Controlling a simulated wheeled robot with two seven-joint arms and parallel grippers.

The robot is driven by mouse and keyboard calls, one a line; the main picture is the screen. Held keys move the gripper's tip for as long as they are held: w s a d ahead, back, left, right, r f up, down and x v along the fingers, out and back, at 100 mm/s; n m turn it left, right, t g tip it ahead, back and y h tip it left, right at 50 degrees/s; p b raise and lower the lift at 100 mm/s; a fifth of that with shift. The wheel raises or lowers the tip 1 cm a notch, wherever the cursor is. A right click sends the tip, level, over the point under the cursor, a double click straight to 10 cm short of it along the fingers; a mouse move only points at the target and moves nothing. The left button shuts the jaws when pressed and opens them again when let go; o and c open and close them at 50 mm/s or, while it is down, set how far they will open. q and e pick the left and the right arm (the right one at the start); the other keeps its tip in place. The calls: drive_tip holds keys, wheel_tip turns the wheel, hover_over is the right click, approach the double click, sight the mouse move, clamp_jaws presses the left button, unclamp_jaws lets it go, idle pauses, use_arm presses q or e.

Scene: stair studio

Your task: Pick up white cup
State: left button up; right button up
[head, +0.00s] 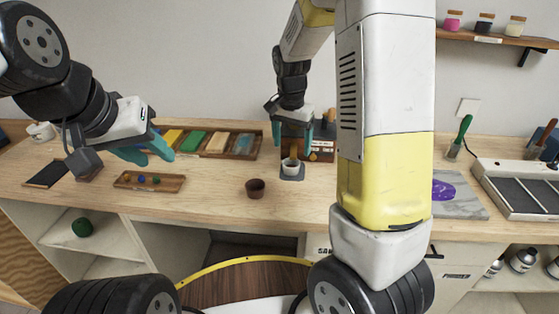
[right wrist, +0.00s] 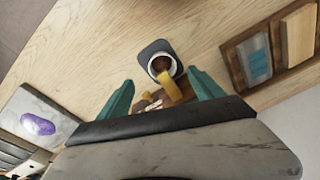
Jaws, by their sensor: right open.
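The white cup (head: 290,166) stands upright on a small dark coaster (head: 291,177) near the middle of the bench. In the right wrist view the cup (right wrist: 176,67) shows from above with brown inside. My right gripper (head: 293,146) is open and empty, with its teal fingers above and either side of the cup's line. In the right wrist view the cup lies just ahead of and between the fingertips (right wrist: 160,78), apart from them as far as I can tell. My left gripper (head: 158,158) is open and empty over the left of the bench.
A brown cup (head: 255,188) stands left of and nearer than the white cup. A tray with small balls (head: 133,186) and a tray of coloured blocks (head: 243,155) lie to the left. A grey slab with a purple patch (head: 465,205) lies right.

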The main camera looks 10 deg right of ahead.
sight(291, 163)
drive_tip(key=shift+w+f, duration=0.2)
drive_tip(key=shift+f, duration=0.6)
drive_tip(key=f, duration=0.4)
drive_tip(key=w+f, duration=0.1)
drive_tip(key=f, duration=0.2)
drive_tip(key=shift+d, duration=0.2)
drive_tip(key=shift+c, duration=0.3)
drive_tip(key=c, duration=1.4)
